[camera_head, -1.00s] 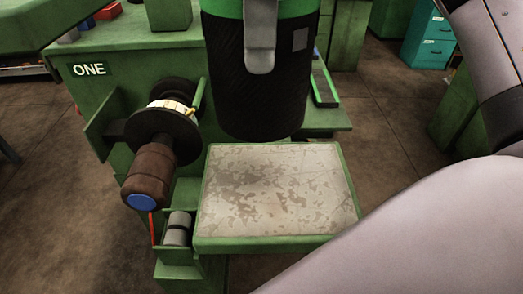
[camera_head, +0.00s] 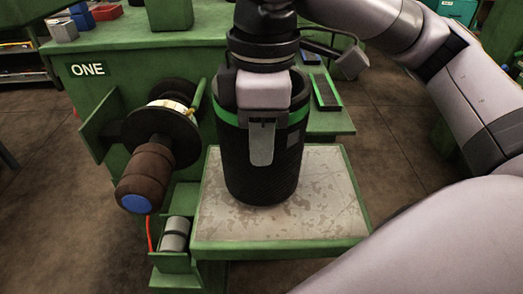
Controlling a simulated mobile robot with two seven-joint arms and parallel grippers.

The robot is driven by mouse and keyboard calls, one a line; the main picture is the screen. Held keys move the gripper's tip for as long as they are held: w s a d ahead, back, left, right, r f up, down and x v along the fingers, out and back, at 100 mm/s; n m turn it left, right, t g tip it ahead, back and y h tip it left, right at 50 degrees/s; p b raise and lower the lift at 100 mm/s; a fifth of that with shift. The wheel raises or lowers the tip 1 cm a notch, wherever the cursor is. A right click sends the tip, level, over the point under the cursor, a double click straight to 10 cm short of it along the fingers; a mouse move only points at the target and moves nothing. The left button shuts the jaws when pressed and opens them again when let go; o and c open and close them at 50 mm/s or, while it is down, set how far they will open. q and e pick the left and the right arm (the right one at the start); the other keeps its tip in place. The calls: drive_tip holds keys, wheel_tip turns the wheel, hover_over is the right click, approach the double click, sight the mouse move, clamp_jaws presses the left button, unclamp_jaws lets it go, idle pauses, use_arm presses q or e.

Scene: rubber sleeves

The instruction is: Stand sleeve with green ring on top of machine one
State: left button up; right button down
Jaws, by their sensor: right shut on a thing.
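The black sleeve with the green ring (camera_head: 260,172) is upright over the pale, scratched top plate (camera_head: 320,225) of machine one. Its bottom overlaps the back and middle of the plate; I cannot tell whether it touches or hangs just above. The green ring runs near its upper rim. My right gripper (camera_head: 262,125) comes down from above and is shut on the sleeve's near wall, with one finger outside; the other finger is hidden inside. Machine one (camera_head: 150,60) is green and carries a white "ONE" label. My left gripper is not in view.
A brown handle with a blue end (camera_head: 146,178) and dark discs stick out left of the plate. Grey rollers (camera_head: 175,236) sit in a low green bracket. Blue, grey and red boxes lie on the back bench. The plate's front and right are clear.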

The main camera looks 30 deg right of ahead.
sight(272, 184)
drive_tip(key=shift+f, duration=1.05)
drive_tip(key=c, duration=1.1)
unclamp_jaws()
drive_tip(key=shift+f, duration=0.1)
drive_tip(key=shift+c, duration=0.2)
